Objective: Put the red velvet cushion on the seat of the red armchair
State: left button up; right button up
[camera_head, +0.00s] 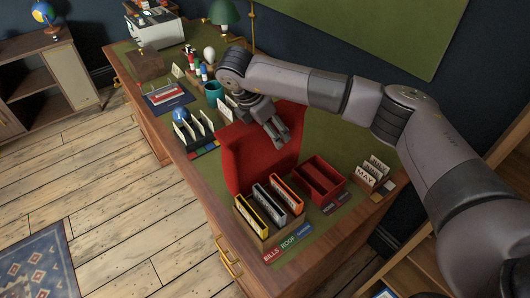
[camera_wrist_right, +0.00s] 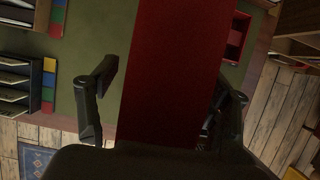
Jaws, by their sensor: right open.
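A tall, plain red object (camera_head: 258,158) stands on the desk's green top, near its front edge. It looks soft and slab-like and may be the red velvet cushion, but I cannot tell for sure. In the right wrist view the red slab (camera_wrist_right: 165,70) fills the middle of the picture. My right gripper (camera_head: 278,134) is at its upper part, and its open fingers (camera_wrist_right: 170,85) lie to either side of the slab. I cannot tell whether they touch it. I see no clear red armchair. My left gripper is out of view.
The wooden desk (camera_head: 330,245) is crowded. A red divided box (camera_head: 322,182) and a rack of coloured files (camera_head: 268,208) stand close to the red object. Card racks (camera_head: 195,130), a teal cup (camera_head: 213,89) and a green lamp (camera_head: 224,14) stand beyond.

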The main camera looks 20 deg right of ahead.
jog(key=shift+c, duration=0.6)
grip_shut()
dwell(0.6)
